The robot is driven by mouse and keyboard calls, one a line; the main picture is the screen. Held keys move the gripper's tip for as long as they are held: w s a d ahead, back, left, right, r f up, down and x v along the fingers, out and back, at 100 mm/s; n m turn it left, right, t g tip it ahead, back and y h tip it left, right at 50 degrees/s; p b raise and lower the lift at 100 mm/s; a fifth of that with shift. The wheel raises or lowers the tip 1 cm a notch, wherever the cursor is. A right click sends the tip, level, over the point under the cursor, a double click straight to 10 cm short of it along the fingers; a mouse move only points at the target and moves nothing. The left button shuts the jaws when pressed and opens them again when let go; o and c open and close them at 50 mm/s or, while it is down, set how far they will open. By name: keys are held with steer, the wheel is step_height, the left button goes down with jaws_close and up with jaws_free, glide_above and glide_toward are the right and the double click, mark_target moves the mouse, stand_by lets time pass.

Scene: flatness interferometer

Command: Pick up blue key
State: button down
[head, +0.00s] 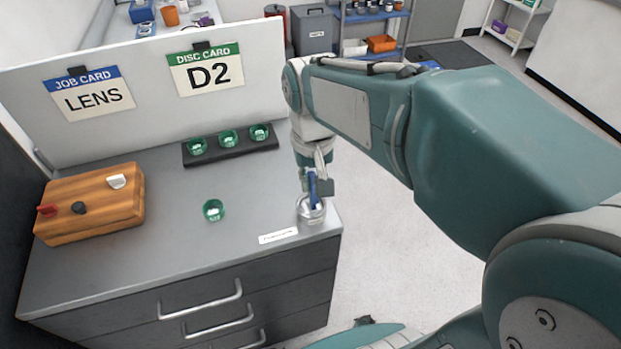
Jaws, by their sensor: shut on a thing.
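The blue key (313,190) is upright at the front right corner of the grey cabinet top. My gripper (314,178) points down and is shut on the blue key, partly hiding it. A round silvery dish (311,214) is directly beneath the key. I cannot tell whether the key's lower end touches the dish.
A wooden block (90,208) at left carries red, dark and white keys. A white panel (130,130) with cards stands behind. A label (278,237) lies near the front edge.

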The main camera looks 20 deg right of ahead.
steer(key=s+a+r, duration=0.2)
steer(key=s+r, duration=0.2)
steer(key=s, duration=0.5)
steer(key=w+d+f+n, duration=0.1)
steer(key=w+d+f, duration=0.1)
steer(key=w, duration=0.5)
steer(key=w+d+f, duration=0.1)
steer(key=w+f, duration=0.1)
steer(key=w, duration=0.5)
step_height(320, 180, down, 6)
steer(key=shift+d+f, duration=0.15)
steer(key=shift+f, duration=0.1)
stand_by(0.4)
steer(key=shift+f, duration=1.25)
stand_by(0.7)
steer(key=shift+n, duration=0.3)
steer(key=shift+s+n, duration=0.1)
steer(key=shift+n, duration=1.5)
steer(key=n, duration=0.3)
